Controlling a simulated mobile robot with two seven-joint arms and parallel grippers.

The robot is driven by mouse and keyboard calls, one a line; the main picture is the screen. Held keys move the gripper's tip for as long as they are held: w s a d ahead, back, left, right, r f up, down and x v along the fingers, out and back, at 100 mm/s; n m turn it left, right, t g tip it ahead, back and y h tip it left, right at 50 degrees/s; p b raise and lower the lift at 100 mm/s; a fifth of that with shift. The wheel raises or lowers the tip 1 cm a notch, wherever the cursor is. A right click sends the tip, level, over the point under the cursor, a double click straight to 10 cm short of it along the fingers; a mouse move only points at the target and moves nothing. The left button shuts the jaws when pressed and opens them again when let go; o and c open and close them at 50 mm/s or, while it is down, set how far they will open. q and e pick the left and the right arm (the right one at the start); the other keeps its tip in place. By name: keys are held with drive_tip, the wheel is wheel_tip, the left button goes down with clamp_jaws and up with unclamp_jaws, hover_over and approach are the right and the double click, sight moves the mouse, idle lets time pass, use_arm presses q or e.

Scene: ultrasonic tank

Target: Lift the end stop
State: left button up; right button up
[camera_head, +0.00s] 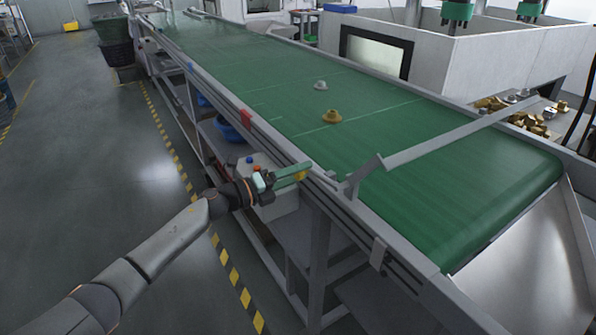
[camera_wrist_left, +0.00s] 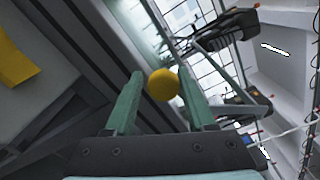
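The end stop (camera_head: 430,147) is a long grey bar lying across the green conveyor belt near its right end. Its bent near end and bracket sit at the conveyor's side rail. My left gripper (camera_head: 292,174) is beside the near rail, left of that bracket. In the left wrist view its two fingers (camera_wrist_left: 163,95) are apart, with a round yellow knob (camera_wrist_left: 163,85) showing between their tips. Whether the fingers touch the knob cannot be told. A yellow spot (camera_head: 301,176) also shows by the fingertips in the head view. My right gripper is out of view.
A brass part (camera_head: 331,116) and a silver part (camera_head: 320,86) stand on the belt (camera_head: 270,95) beyond the bar. More brass parts (camera_head: 540,118) lie at the right. A metal chute (camera_head: 535,270) slopes from the belt's end. The floor at left is clear.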

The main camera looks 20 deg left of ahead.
use_arm(q)
drive_tip(key=shift+o, duration=1.3)
drive_tip(key=shift+r, duration=0.1)
drive_tip(key=b+v, duration=0.1)
drive_tip(key=v, duration=1.1)
drive_tip(key=shift+s+a, duration=0.15)
drive_tip(key=shift+a, duration=0.05)
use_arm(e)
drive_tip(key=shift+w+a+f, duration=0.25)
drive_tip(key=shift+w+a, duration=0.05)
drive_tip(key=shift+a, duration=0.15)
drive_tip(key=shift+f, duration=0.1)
use_arm(q)
drive_tip(key=s+d+f+n+g+y+p, duration=0.2)
drive_tip(key=s+d+f+n, duration=0.4)
drive_tip(key=s+f+n, duration=0.6)
drive_tip(key=s+d+f+n+g+y+p, duration=0.3)
drive_tip(key=s+d+f+n+y, duration=0.3)
drive_tip(key=s+f+n, duration=0.6)
drive_tip(key=s+d+n+p, duration=0.1)
drive_tip(key=s+n, duration=0.1)
drive_tip(key=n, duration=0.3)
drive_tip(key=shift+s+y, duration=0.3)
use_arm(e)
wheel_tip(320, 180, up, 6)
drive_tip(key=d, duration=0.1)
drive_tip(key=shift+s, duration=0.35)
